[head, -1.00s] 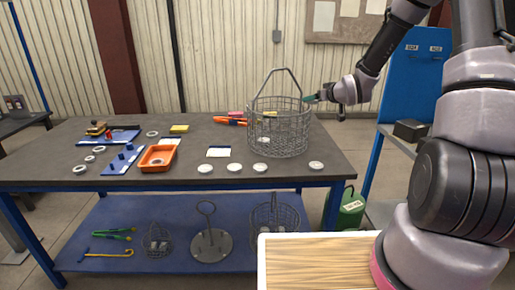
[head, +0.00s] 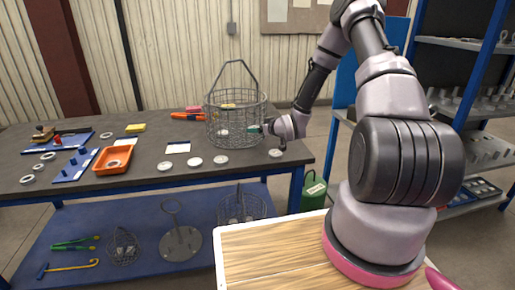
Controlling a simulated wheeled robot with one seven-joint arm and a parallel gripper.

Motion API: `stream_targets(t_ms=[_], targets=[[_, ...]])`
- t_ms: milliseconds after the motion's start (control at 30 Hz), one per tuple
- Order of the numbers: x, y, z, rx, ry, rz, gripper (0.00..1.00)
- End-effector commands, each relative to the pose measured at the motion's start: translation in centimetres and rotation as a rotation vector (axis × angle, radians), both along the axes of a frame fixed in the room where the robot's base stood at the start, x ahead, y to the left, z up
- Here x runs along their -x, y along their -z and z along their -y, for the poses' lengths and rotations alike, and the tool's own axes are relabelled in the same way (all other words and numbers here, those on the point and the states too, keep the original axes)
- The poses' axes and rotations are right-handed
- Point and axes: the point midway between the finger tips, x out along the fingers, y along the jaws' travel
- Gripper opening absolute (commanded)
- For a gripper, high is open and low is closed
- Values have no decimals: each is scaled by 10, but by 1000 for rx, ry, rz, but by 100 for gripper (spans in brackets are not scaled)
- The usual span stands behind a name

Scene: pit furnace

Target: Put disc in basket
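Several pale round discs lie along the front of the grey table: one at the left (head: 166,166), two in the middle (head: 195,162) (head: 221,159), and one near the right end (head: 275,153). The wire basket (head: 236,118) with a raised handle stands on the table, behind the discs. A pale round thing (head: 223,132) shows through its mesh, seemingly inside. My gripper (head: 283,147) points down just above the rightmost disc, right of the basket. Its fingers are small and dark, so their opening and any contact with the disc cannot be made out.
An orange tray (head: 113,160), blue racks (head: 75,165) and rings (head: 28,179) occupy the table's left side. Smaller baskets (head: 242,208) and a round stand (head: 180,243) are on the blue lower shelf. A green canister (head: 314,192) stands beyond the table's right end.

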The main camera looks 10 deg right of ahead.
Motion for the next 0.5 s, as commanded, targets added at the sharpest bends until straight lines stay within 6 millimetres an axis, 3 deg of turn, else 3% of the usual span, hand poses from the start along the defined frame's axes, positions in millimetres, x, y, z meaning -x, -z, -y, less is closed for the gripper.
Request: stream_targets(t_ms=[100,200,500], targets=[[0,29,-1,-2,0,-2,0],[0,43,0,0,0,1,0],[0,68,0,0,0,1,0]])
